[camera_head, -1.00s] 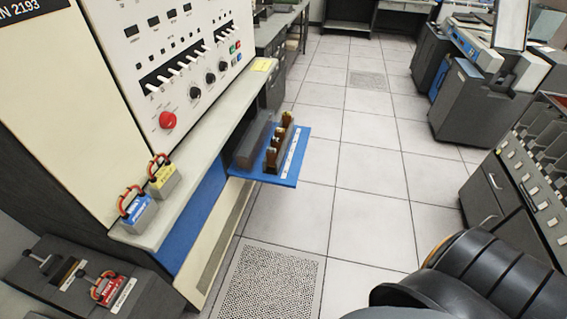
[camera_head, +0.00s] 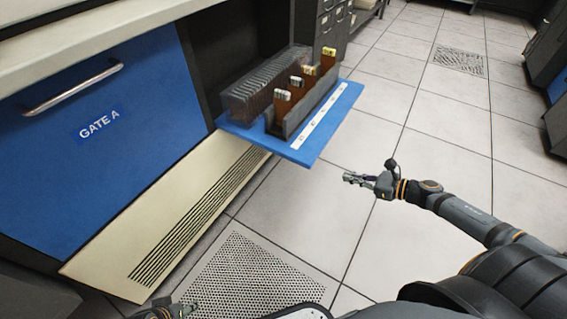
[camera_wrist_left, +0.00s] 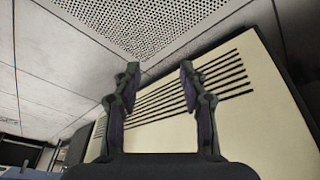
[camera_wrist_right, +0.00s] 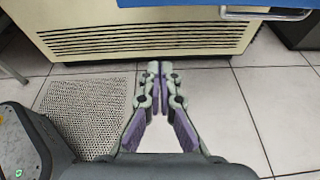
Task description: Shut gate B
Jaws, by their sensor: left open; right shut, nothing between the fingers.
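A blue panel (camera_head: 312,146), which bears no gate B label I can read, sticks out from a dark bay in the cabinet and carries a rack of brown cards (camera_head: 296,97). The blue front marked Gate A (camera_head: 95,160) sits flush beside it, with a metal handle (camera_head: 73,88). My right gripper (camera_head: 346,178) is shut and empty, apart from the blue panel, over the floor to its right. It also shows in the right wrist view (camera_wrist_right: 154,68). My left gripper (camera_wrist_left: 158,75) is open and empty low by the cream vent panel; in the head view it is mostly cut off.
The cream vent panel (camera_head: 150,228) runs along the cabinet's foot. A perforated floor tile (camera_head: 240,275) lies before it. A blue panel with a handle (camera_wrist_right: 265,14) tops the right wrist view; I cannot tell which gate. Tiled floor to the right is clear.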

